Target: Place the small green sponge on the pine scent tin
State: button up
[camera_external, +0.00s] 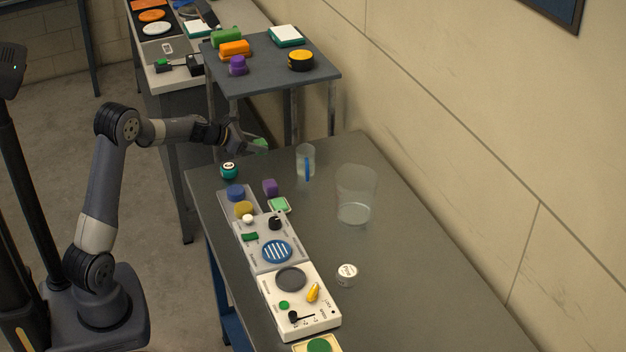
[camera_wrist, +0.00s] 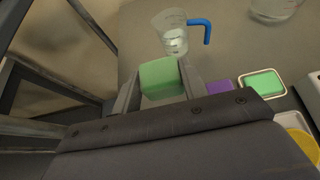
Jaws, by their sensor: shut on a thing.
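My gripper (camera_external: 257,146) is shut on a small light-green sponge (camera_external: 261,143) and holds it in the air near the far left corner of the bench. In the wrist view the sponge (camera_wrist: 160,76) sits between the two fingers. A small round teal tin (camera_external: 229,171) with a pale top stands on the bench, a little below and left of the gripper in the outside view. A round white tin (camera_external: 346,275) stands farther along the bench. I cannot read either label, so I cannot tell which is pine scent. The teal tin does not show in the wrist view.
A clear jug with a blue handle (camera_external: 306,162) and a larger clear container (camera_external: 354,195) stand on the bench (camera_external: 420,290). A purple block (camera_external: 270,187), a green sponge in a pale dish (camera_external: 279,205) and panels with discs lie nearby. A raised grey shelf (camera_external: 270,72) stands behind.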

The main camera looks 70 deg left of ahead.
notch_tip(320, 180, up, 9)
jog(key=shift+r, duration=0.1)
jog(key=w+d+m+h, duration=0.1)
jog(key=w+d, duration=0.2)
jog(key=d, duration=0.4)
jog(key=w+d+m+h, duration=0.2)
jog(key=w+d, duration=0.1)
jog(key=d, duration=0.4)
jog(key=m+g+h, duration=0.4)
jog(key=m+h, duration=0.2)
send_over(343, 270)
notch_tip(343, 270, down, 4)
notch_tip(343, 270, down, 11)
jog(key=shift+f+b, duration=0.2)
jog(key=shift+b, duration=0.2)
